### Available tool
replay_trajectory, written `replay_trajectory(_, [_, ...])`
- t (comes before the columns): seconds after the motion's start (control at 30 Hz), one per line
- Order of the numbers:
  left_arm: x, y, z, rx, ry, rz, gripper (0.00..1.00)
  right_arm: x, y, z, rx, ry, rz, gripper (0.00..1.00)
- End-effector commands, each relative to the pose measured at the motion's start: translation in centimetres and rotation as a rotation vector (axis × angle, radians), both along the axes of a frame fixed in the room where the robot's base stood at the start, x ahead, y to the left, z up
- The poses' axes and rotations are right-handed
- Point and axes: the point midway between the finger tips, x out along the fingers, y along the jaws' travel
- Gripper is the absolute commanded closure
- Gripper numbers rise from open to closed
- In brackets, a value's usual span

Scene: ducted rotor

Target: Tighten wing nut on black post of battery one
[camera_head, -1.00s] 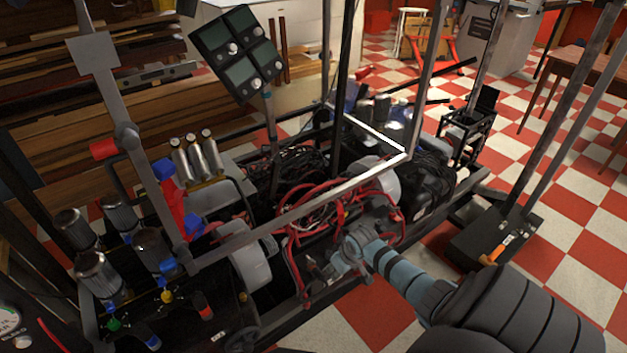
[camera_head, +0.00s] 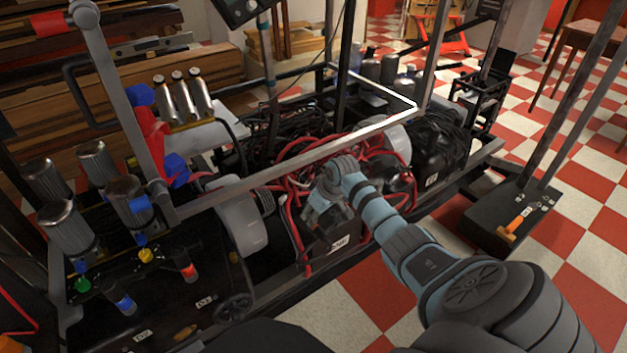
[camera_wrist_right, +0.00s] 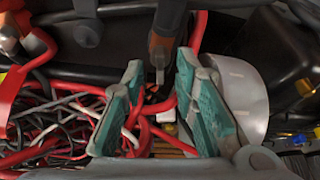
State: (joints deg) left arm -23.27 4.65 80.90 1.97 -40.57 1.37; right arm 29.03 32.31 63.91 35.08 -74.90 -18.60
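My right gripper (camera_head: 312,208) is low over the rig, among red cables and close to a black battery box with a white label (camera_head: 338,243). In the right wrist view, the right gripper (camera_wrist_right: 161,68) has its two teal-padded fingers spread apart. Between them are red cables (camera_wrist_right: 146,122) and a dark part with an orange-red band and a grey metal tip (camera_wrist_right: 160,70). I cannot tell whether this tip belongs to the wing nut or post. No wing nut shows clearly, and nothing is visibly gripped. My left gripper is not in view.
A metal frame bar (camera_head: 262,180) runs just above the cables. A white rounded part (camera_head: 238,215) stands left of the gripper, and another black labelled box (camera_head: 438,150) is to the right. Tangled wires (camera_wrist_right: 50,130) lie left of the fingers. The checkered floor (camera_head: 375,300) in front is clear.

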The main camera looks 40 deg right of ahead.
Motion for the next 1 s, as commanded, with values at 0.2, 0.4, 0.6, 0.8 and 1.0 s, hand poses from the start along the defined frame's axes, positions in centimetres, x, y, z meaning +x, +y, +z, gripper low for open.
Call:
replay_trajectory(0.2, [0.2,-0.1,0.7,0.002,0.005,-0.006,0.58,0.2,0.0,-0.5,0.000,0.001,0.000,0.73])
replay_trajectory(0.4, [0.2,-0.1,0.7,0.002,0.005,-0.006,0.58,0.1,0.0,-0.4,0.000,0.001,0.000,0.81])
replay_trajectory(0.6, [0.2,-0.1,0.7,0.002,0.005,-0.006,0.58,0.1,0.0,-0.4,0.000,0.002,0.000,1.00])
replay_trajectory(0.8, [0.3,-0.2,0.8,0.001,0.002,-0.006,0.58,0.1,0.2,-0.4,0.001,0.002,-0.004,1.00])
replay_trajectory(1.0, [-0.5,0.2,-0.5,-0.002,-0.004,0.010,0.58,0.2,0.2,-0.2,0.002,0.002,-0.042,1.00])
